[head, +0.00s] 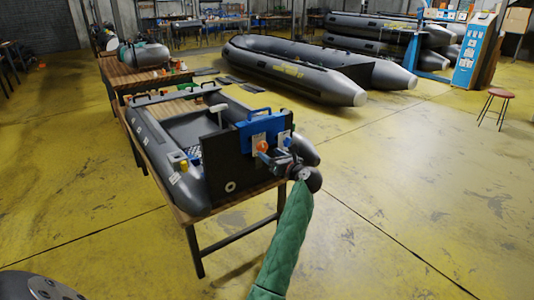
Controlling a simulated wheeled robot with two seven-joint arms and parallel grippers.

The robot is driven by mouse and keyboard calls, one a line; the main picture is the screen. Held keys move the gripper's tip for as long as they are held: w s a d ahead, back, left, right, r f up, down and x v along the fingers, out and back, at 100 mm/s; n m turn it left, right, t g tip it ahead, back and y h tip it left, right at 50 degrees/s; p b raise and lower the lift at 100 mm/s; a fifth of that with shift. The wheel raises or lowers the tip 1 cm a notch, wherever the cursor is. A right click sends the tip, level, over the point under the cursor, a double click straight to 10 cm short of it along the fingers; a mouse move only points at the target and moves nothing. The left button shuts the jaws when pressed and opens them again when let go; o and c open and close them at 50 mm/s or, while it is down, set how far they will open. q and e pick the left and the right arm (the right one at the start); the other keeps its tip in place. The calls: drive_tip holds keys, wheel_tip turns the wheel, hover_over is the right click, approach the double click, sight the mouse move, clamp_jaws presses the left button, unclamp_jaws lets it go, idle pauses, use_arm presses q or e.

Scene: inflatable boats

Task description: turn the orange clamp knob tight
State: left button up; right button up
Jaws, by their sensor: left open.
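The orange clamp knob (263,146) shows small on the dark transom board (226,163) of a grey inflatable boat (190,195). It sits just below a blue clamp bracket (258,124) at the top of the board. My left gripper (262,158), at the end of the green-sleeved arm, is at the knob, overlapping its lower edge in the picture. Its jaws are open. They are too small to tell whether they touch the knob or stand around it. My right gripper is not in view.
The boat rests on a wooden-topped table (184,215) with dark legs. A second table (118,72) stands behind it. Larger grey boats (290,72) lie further back. A stool (497,95) stands at the right. The yellow floor (420,190) to the right is clear.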

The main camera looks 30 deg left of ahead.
use_arm(q)
drive_tip(key=v, duration=0.3)
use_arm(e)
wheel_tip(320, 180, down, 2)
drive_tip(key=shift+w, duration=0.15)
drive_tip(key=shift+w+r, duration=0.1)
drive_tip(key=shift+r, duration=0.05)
